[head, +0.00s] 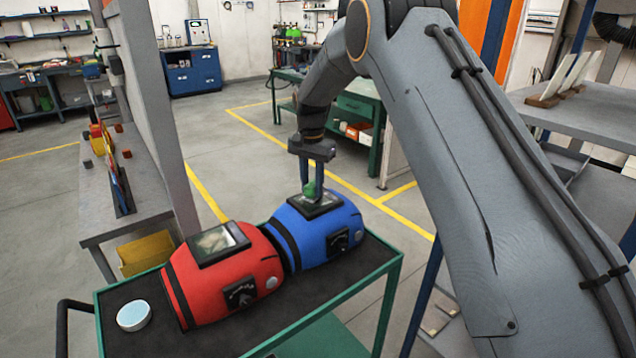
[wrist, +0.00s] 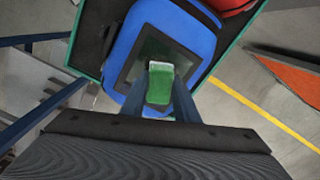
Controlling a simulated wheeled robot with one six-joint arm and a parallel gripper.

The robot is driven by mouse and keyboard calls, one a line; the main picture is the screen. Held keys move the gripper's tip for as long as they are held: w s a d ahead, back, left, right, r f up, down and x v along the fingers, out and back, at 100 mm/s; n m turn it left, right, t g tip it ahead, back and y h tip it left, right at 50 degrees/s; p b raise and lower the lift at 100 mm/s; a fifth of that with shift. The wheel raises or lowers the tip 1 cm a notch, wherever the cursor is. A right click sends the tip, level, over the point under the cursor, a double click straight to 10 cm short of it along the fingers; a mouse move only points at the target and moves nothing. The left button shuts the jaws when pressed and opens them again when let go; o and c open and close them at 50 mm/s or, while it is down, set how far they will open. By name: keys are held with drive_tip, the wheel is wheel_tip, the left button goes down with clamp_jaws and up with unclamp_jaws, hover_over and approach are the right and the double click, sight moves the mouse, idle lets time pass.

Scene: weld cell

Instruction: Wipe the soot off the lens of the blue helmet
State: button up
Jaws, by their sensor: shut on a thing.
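The blue helmet (head: 327,238) lies on the cart top, its dark lens (head: 325,207) facing up. In the wrist view the blue helmet (wrist: 196,30) fills the top middle, with its framed lens (wrist: 150,45) partly behind a green block-like thing (wrist: 160,82). My gripper (head: 312,190) is over that lens and shut on the green thing, which also shows in the head view (head: 309,189). The green thing is at or just above the lens; I cannot tell whether it touches. Soot on this lens cannot be made out.
A red helmet (head: 228,278) with a smudged lens (head: 217,242) lies left of the blue one, close against it. A round pale-lidded tin (head: 134,315) stands at the cart's left front. The green-rimmed cart (head: 345,300) has bare dark mat in front. A grey bench (head: 118,195) stands at left.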

drive_tip(key=shift+s+a+f+p, duration=0.1)
drive_tip(key=shift+s+a+p, duration=0.05)
drive_tip(key=shift+s+a, duration=0.4)
drive_tip(key=shift+s+a+p, duration=0.2)
drive_tip(key=shift+s+a, duration=0.1)
drive_tip(key=shift+a, duration=0.4)
drive_tip(key=shift+s+a+f+p, duration=0.1)
drive_tip(key=shift+s+a+p, duration=0.05)
drive_tip(key=shift+s+a, duration=0.4)
drive_tip(key=shift+w, duration=0.15)
drive_tip(key=shift+r, duration=0.1)
drive_tip(key=shift+r+p, duration=1.1)
drive_tip(key=shift+r, duration=1.85)
drive_tip(key=shift+r+p, duration=0.65)
drive_tip(key=shift+r, duration=0.85)
